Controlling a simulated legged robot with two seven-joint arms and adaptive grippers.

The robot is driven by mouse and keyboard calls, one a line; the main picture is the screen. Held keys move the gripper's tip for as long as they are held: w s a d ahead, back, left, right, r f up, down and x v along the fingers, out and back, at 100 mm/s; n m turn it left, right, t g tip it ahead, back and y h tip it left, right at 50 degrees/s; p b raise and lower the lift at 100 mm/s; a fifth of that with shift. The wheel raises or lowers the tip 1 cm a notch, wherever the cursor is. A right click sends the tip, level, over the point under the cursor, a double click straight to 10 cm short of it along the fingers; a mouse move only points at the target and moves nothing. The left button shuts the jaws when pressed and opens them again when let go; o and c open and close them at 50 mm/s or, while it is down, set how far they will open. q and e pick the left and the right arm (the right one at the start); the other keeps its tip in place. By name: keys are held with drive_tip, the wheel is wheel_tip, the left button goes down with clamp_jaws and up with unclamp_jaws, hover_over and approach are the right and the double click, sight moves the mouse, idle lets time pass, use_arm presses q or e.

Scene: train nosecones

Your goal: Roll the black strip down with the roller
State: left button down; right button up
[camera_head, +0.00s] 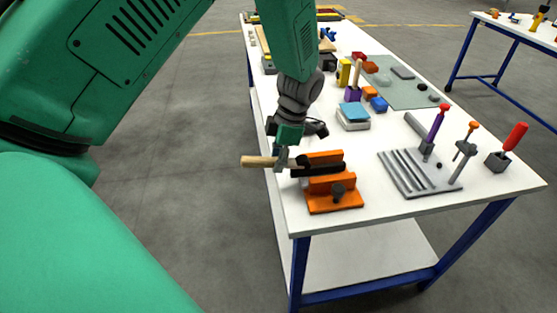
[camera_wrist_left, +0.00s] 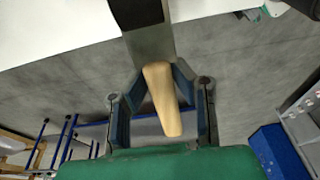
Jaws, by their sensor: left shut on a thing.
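My left gripper (camera_head: 283,156) is shut on a tan wooden handle (camera_head: 259,162) at the table's left edge. In the left wrist view the handle (camera_wrist_left: 163,100) lies between both fingers, and a flat dark-grey part (camera_wrist_left: 147,38) runs on from it over the white table. In the head view a black bar (camera_head: 318,170) lies in line with the handle across an orange fixture (camera_head: 334,192). The bar looks like part of the held tool, and I see no clear roller shape on it. I cannot pick out a separate black strip. My right gripper is not in view.
On the white table (camera_head: 372,212), a grey grooved rack (camera_head: 408,178) stands right of the fixture, near red- and orange-handled tools (camera_head: 514,137). A blue-topped block (camera_head: 353,113) and a green mat (camera_head: 405,92) lie behind. The front-right table corner is clear.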

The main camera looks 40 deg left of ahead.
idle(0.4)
use_arm(q)
drive_tip(key=shift+w+d+p, duration=0.15)
drive_tip(key=shift+w+p, duration=0.1)
drive_tip(key=shift+p, duration=0.05)
drive_tip(key=shift+w+d, duration=0.15)
drive_tip(key=shift+w, duration=0.05)
drive_tip(key=shift+p, duration=0.35)
idle(0.3)
drive_tip(key=shift+w+d, duration=0.2)
idle(0.4)
drive_tip(key=shift+w+d, duration=0.15)
drive_tip(key=shift+w, duration=0.1)
drive_tip(key=shift+p, duration=0.55)
idle(1.0)
drive_tip(key=shift+w+d, duration=0.1)
